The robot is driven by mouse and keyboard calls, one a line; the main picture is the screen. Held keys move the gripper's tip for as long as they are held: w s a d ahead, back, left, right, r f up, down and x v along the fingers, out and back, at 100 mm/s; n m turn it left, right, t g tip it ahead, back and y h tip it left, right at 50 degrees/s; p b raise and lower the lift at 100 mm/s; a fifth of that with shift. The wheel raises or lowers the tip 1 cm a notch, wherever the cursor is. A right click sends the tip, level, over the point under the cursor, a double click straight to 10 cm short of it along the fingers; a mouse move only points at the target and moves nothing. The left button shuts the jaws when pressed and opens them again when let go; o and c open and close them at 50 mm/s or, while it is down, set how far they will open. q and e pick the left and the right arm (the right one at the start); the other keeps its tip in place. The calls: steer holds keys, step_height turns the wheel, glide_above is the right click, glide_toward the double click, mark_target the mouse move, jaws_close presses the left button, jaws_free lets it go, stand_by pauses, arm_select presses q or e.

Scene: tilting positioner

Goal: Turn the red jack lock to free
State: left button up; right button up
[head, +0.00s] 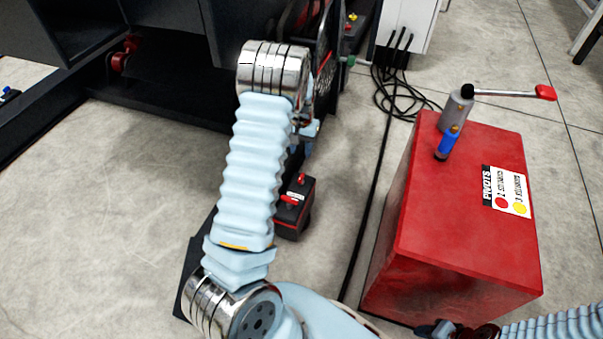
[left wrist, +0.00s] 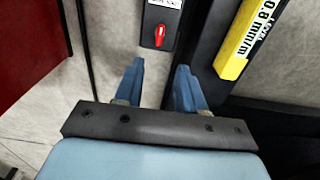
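The red lock lever (left wrist: 160,36) shows in the left wrist view on a dark plate, below a white label. It points along the picture's height and stands just beyond my left fingertips. In the head view, a black box (head: 304,216) on a post low by my left forearm carries red levers (head: 290,198); it seems to be the same unit. My left gripper (left wrist: 158,76) is open, its two blue fingers apart with nothing between them. In the head view it (head: 308,130) is mostly hidden behind the wrist. My right gripper (head: 440,329) is only partly in view at the bottom edge.
A red cabinet (head: 450,240) stands right, bearing a grey post with a red-tipped handle (head: 545,92), a blue piece (head: 447,143) and a pivot label. A black cable crosses the floor. A yellow gauge strip (left wrist: 233,62) lies right of my left fingers. The dark machine is behind.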

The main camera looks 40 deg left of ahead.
mark_target(301, 176)
arm_select(q)
step_height(301, 176, down, 13)
steer(key=shift+r+b, duration=0.15)
steer(key=shift+b, duration=0.85)
steer(key=shift+c, duration=0.3)
jaws_close()
